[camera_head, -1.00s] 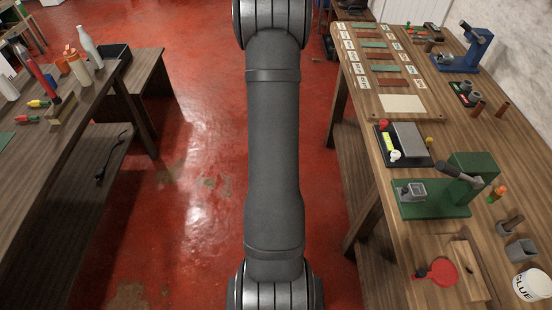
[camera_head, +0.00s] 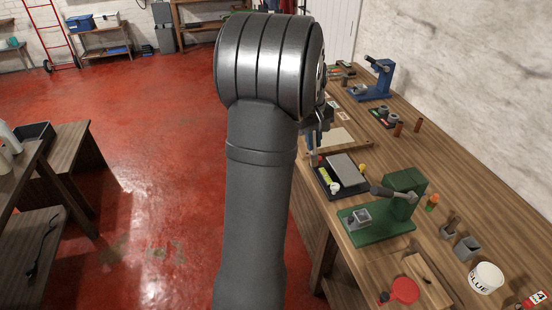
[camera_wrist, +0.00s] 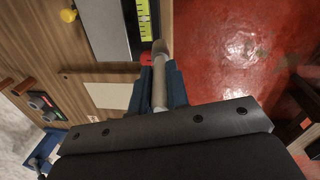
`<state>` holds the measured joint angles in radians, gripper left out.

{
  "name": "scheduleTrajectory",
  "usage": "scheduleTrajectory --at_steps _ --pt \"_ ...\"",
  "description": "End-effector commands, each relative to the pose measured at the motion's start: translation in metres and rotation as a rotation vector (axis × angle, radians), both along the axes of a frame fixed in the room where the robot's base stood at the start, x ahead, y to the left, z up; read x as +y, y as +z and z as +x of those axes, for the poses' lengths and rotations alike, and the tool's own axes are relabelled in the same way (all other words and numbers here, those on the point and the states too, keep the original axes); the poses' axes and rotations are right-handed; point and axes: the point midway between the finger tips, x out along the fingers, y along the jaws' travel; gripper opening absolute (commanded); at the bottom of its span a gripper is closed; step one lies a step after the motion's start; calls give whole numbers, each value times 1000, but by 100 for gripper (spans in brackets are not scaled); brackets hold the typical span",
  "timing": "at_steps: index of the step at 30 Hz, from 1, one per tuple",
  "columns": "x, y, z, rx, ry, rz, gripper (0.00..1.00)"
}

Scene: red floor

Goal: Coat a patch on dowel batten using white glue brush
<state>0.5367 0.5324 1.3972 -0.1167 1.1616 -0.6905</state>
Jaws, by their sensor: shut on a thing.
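My gripper (camera_wrist: 160,85) is shut on a pale, round-handled tool (camera_wrist: 160,76) with a tan tip, which looks like a brush. The tip points toward the black tray in the wrist view; whether it touches anything I cannot tell. In the head view my gripper (camera_head: 316,132) is partly hidden behind my arm, over the workbench's left edge near the tray. A white tub marked GLUE (camera_head: 486,278) stands at the bench's right front. I cannot clearly pick out the dowel batten; two brown dowels (camera_head: 397,128) stand upright farther back.
The black tray (camera_head: 323,184) holds a grey slab (camera_head: 347,169) and a yellow-green strip. A green press (camera_head: 404,191) stands right of it, a blue press (camera_head: 376,80) farther back. Red floor is open at left.

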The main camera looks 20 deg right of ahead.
Motion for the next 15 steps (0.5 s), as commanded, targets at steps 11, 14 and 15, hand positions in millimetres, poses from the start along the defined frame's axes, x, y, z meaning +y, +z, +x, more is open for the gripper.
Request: scheduleTrajectory --at_steps 11,14,15 --pt "-118 86 -102 14 17 -63 0" --pt "-143 106 -136 22 21 -81 0" --pt "-151 113 -149 26 23 -87 0"
